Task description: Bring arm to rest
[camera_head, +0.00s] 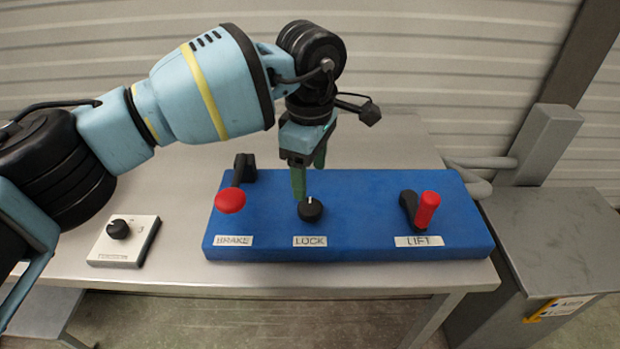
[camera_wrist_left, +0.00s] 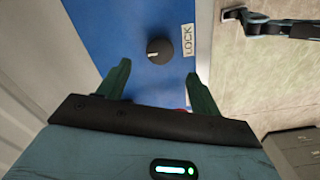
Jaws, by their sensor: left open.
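My left gripper (camera_head: 308,172) hangs from the left arm over the blue control box, with its green fingers pointing down just behind the black LOCK knob (camera_head: 310,209). In the left wrist view the two fingers (camera_wrist_left: 158,85) stand apart with nothing between them. The LOCK knob (camera_wrist_left: 159,51) shows beyond the fingertips, near its white label. I cannot tell whether a finger touches the box. My right gripper is in neither view.
The blue box (camera_head: 365,215) on the grey table (camera_head: 385,140) also carries a red-knobbed BRAKE lever (camera_head: 230,200) and a red LIFT handle (camera_head: 427,210). A small white dial box (camera_head: 125,241) lies left. A corrugated wall (camera_head: 450,60) stands behind, and a grey cabinet (camera_head: 560,240) right.

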